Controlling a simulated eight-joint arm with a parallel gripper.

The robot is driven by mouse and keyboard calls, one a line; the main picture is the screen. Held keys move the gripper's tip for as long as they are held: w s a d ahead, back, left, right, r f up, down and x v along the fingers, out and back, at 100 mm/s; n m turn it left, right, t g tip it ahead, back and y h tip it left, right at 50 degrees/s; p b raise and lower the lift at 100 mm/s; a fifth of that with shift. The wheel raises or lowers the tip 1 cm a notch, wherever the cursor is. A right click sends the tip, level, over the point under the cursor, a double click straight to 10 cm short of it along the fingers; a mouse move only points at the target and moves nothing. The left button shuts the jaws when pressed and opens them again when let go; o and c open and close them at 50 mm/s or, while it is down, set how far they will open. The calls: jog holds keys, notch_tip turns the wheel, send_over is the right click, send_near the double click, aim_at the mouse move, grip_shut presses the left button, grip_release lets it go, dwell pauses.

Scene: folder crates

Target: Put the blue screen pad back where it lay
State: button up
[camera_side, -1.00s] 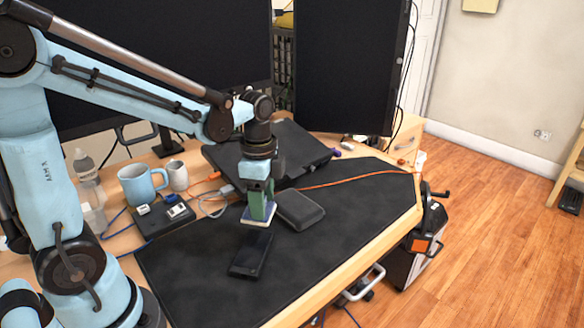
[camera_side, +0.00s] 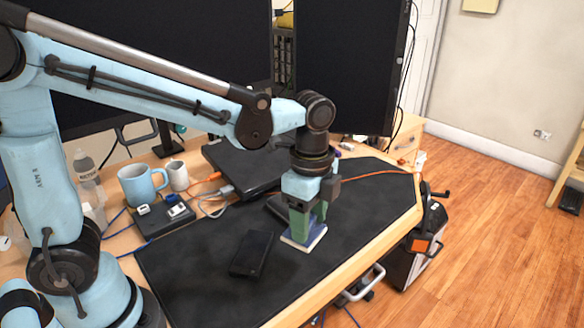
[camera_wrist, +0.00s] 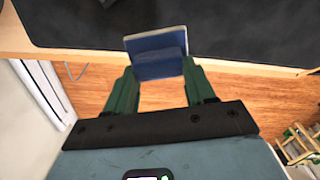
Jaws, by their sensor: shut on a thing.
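My gripper (camera_side: 308,215) is at the right part of the black desk mat (camera_side: 375,205), near the desk's front edge. Its green fingers are shut on the blue screen pad (camera_wrist: 157,55), which has a pale rim. In the side view the pad (camera_side: 304,237) is under the fingers, low over the mat or on it; I cannot tell if it touches. In the wrist view the gripper (camera_wrist: 160,80) has the pad between its fingertips, by the mat's edge.
A black phone (camera_side: 252,254) lies on the mat to the left. A dark case (camera_side: 277,207) is partly hidden behind my gripper. A closed laptop (camera_side: 245,168), a blue mug (camera_side: 142,184) and cables lie farther back. The mat's right end is clear.

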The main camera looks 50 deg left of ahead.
jog(key=s+d+r+m, duration=0.2)
jog(key=s+d+m, duration=0.1)
jog(key=d, duration=0.6)
jog(key=w+a+f, duration=0.2)
jog(key=w, duration=0.1)
jog(key=w+a+f, duration=0.2)
jog(key=a, duration=0.1)
jog(key=w+a+f, duration=0.2)
jog(key=w+f, duration=0.1)
jog(key=shift+w+a, duration=0.35)
jog(key=shift+a, duration=0.05)
jog(key=shift+f, duration=2)
jog(key=shift+f, duration=0.15)
jog(key=o, duration=1.2)
